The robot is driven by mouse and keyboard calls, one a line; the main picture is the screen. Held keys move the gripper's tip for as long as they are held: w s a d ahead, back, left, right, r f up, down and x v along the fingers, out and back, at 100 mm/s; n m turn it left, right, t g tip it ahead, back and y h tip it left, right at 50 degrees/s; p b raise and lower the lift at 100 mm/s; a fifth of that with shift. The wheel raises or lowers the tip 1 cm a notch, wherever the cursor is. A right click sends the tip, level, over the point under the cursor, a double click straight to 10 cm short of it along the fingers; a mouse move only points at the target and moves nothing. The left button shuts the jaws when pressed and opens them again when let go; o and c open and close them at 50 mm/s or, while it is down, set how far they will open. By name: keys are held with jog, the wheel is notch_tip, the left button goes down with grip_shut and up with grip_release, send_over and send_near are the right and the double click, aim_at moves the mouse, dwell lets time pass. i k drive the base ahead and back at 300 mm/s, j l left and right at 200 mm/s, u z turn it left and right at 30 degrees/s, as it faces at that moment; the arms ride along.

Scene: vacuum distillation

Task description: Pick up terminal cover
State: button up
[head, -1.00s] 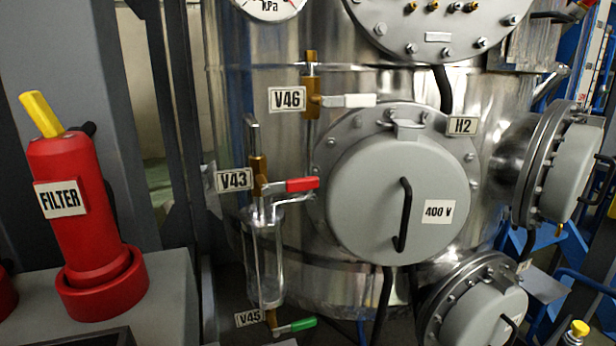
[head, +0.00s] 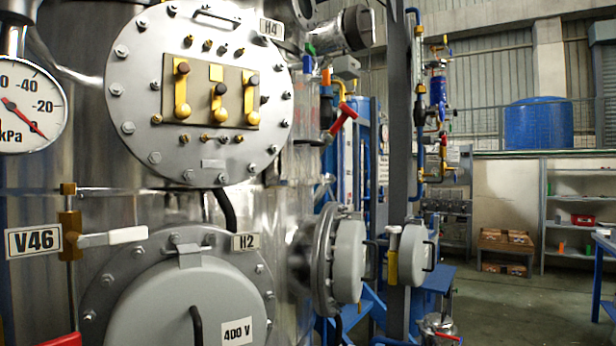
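The H4 flange (head: 112,72) is a round bolted metal plate at upper left, with its yellow terminals (head: 221,98) exposed. A grey round cover (head: 411,254) with a black handle is at the grey post right of the vessel, with a yellow piece at its left edge. I cannot tell how it is held. Grey covers are fitted on the H2 flange (head: 160,303), marked 400 V, and on a side flange (head: 348,262). None is labelled as a terminal cover. My gripper is not in view.
The gauge (head: 30,105) and V46 valve handle (head: 112,237) jut out at left. A grey post (head: 397,120) and blue pipework stand right of the vessel. Shelves (head: 580,205) and a blue table (head: 605,245) are at far right, with open floor (head: 520,300) before them.

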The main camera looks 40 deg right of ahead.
aim_at(421, 253)
jog(key=z, duration=1.2)
